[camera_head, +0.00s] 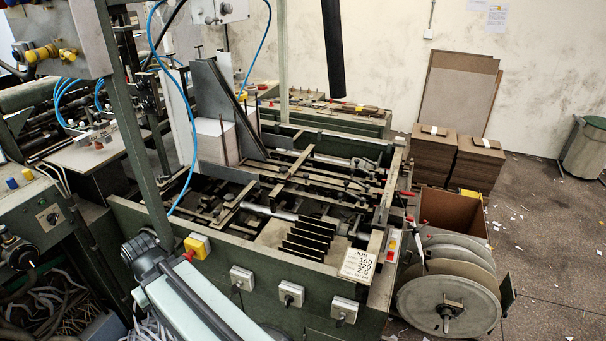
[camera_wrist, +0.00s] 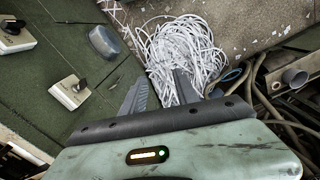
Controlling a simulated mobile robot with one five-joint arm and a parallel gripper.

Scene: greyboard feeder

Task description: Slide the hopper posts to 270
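The green feeder machine (camera_head: 250,265) fills the middle of the head view. A stack of white board (camera_head: 213,140) stands at its back left between tall grey metal plates (camera_head: 207,88) and thin upright posts. I cannot tell for sure which uprights are the hopper posts, and no scale is readable. A job card (camera_head: 359,264) on the front right corner carries several numbers; the middle one looks like 270 or 220. My gripper (camera_wrist: 162,78) is open and empty in the wrist view, its fingers apart, pointing toward shredded paper below. It touches none of the hopper.
Switch boxes (camera_head: 290,293) line the machine's front. A spool (camera_head: 447,296) and an open carton (camera_head: 453,212) stand at the right, with board stacks (camera_head: 448,158) behind. In the wrist view, white shreds (camera_wrist: 185,45) lie beside dark cables (camera_wrist: 285,110).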

